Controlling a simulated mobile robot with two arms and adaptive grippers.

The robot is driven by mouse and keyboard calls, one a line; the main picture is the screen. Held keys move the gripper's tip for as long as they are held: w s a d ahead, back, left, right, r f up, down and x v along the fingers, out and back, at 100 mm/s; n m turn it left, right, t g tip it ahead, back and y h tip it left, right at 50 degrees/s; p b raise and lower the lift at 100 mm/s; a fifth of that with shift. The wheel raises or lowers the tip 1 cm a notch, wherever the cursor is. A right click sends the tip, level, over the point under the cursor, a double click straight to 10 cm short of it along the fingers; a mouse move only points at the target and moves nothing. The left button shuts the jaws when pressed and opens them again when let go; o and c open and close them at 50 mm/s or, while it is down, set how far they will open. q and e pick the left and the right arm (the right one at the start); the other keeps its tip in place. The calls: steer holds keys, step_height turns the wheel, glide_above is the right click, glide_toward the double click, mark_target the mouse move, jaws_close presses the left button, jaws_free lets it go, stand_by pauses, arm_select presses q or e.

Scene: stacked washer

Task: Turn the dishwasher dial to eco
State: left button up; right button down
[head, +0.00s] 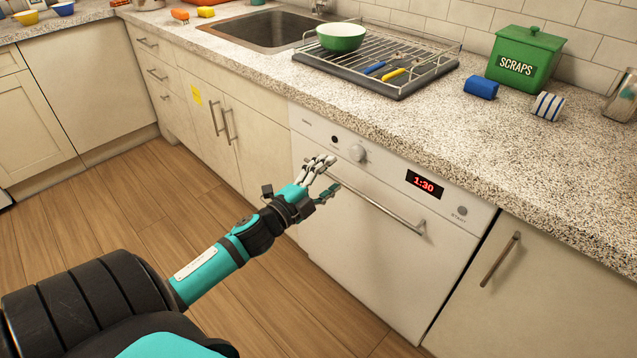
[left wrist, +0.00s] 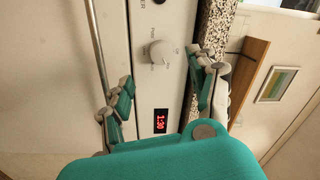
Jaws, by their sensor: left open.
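The dishwasher (head: 365,270) is white and built in under the counter, with its door shut. Its dial (head: 357,153) is a round pale knob on the top panel, left of the red display (head: 424,184), which reads 1:30. My left gripper (head: 325,178) is open in front of the panel, a little left of and below the dial in the head view. In the left wrist view the dial (left wrist: 158,52) shows beyond and between the open fingers (left wrist: 160,92), apart from them. The markings around the dial are too small to read. My right gripper is in neither view.
The dishwasher's bar handle (head: 380,205) runs below the panel, close to my left fingers. A start button (head: 462,211) is at the panel's right. The speckled counter (head: 440,120) overhangs above, with a dish rack (head: 385,85) and green scraps bin (head: 524,58). The floor in front is clear.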

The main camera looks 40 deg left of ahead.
arm_select(q)
steer(key=shift+s+f, duration=0.1)
steer(key=shift+s, duration=1.6)
